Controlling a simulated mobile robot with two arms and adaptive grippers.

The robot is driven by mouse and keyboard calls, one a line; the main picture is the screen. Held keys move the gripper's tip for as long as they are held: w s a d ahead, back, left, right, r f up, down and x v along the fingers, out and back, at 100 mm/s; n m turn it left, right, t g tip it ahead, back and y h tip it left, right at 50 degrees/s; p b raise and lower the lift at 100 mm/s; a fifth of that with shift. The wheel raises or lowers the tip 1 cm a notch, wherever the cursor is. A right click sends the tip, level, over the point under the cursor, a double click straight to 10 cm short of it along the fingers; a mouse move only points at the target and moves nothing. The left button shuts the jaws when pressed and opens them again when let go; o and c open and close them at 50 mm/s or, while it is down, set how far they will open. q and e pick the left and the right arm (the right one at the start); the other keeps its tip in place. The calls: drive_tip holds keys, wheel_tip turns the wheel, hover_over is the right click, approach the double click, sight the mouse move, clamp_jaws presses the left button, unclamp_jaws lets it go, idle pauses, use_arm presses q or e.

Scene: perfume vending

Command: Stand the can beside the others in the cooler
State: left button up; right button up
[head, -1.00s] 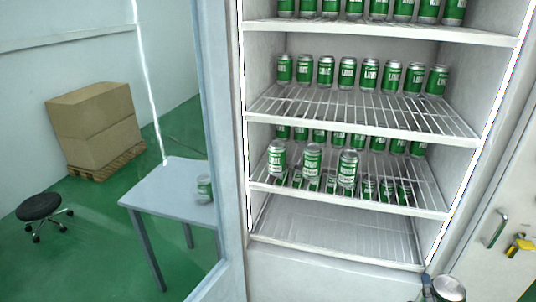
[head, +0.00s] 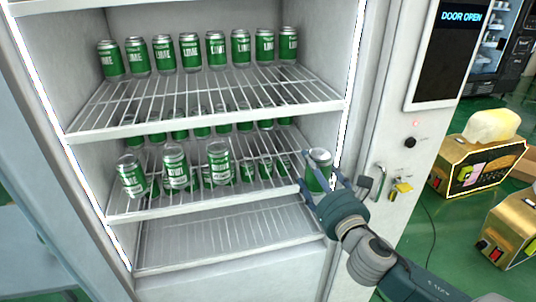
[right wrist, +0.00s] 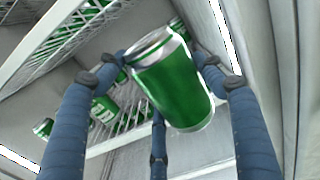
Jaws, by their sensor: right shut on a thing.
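My right gripper (head: 326,190) is shut on a green can (head: 319,170) with a silver top. It holds the can at the right front edge of the open cooler, about level with the third shelf. In the right wrist view the can (right wrist: 174,84) is tilted in the picture between my blue fingers (right wrist: 165,85). Three front cans stand on the third shelf (head: 160,210): a left one (head: 131,176), a middle one (head: 175,166) and a right one (head: 219,161). The shelf is bare to the right of them near its front. My left gripper is out of view.
The wire shelf above (head: 210,95) holds a row of green cans at its back. The bottom shelf (head: 230,235) is empty. The cooler's right frame, a lock with keys (head: 401,187) and a handle (head: 379,182) are close to my right arm. Golden boxes stand farther right.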

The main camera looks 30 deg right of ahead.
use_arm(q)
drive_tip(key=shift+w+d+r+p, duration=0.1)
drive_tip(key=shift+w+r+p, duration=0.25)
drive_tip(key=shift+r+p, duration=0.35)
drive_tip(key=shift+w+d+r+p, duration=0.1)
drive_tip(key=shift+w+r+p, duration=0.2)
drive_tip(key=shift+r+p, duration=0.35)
use_arm(e)
drive_tip(key=shift+f+x, duration=0.55)
drive_tip(key=shift+x, duration=2.3)
drive_tip(key=shift+f+x, duration=0.6)
drive_tip(key=shift+x, duration=2.3)
drive_tip(key=shift+f+x, duration=0.55)
drive_tip(key=shift+x, duration=2.3)
drive_tip(key=shift+f, duration=0.15)
drive_tip(key=o, duration=1.6)
drive_tip(key=shift+a, duration=0.1)
drive_tip(key=shift+s, duration=0.15)
use_arm(q)
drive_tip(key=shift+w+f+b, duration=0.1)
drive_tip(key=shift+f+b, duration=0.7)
drive_tip(key=shift+b, duration=0.2)
use_arm(e)
drive_tip(key=v, duration=1.1)
drive_tip(key=shift+s, duration=0.4)
